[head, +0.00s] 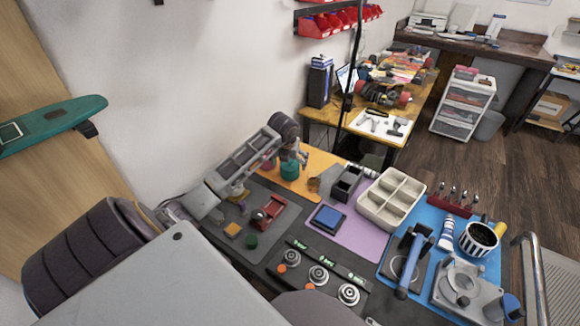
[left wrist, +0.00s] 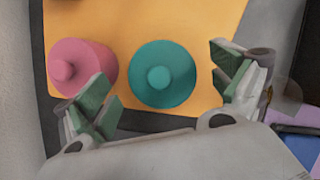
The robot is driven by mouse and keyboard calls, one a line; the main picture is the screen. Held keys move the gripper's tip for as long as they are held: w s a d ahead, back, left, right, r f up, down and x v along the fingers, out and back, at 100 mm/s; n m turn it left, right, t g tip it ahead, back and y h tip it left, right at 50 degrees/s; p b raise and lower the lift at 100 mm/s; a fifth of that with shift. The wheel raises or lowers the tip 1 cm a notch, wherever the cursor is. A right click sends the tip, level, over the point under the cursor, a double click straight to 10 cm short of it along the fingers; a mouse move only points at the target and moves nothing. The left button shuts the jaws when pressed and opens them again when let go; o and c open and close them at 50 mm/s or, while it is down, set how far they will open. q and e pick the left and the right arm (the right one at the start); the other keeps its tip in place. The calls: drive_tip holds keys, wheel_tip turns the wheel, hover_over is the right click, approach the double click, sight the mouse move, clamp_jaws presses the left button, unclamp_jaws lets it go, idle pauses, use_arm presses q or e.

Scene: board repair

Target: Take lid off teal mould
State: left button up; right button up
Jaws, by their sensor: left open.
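The teal mould (head: 289,171) stands on the orange mat at the back left of the bench. In the left wrist view its round teal lid (left wrist: 178,91) shows from above, with a small knob in the middle. My left gripper (head: 291,156) is over the teal mould. In the left wrist view the gripper (left wrist: 164,86) is open, with green-padded fingers on either side of the lid and nothing held. The lid appears seated on the mould; its lower body is hidden from above. My right gripper is in neither view.
A pink lidded mould (left wrist: 92,62) stands close on the left, beside the left finger. The orange mat (head: 312,161) has bare room around. A dark grey holder (head: 346,184) and a cream divided tray (head: 391,198) stand to the right.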

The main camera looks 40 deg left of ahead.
use_arm(q)
drive_tip(key=shift+w+a+f, duration=0.1)
drive_tip(key=shift+w+f, duration=0.1)
drive_tip(key=shift+f, duration=0.4)
drive_tip(key=c, duration=0.9)
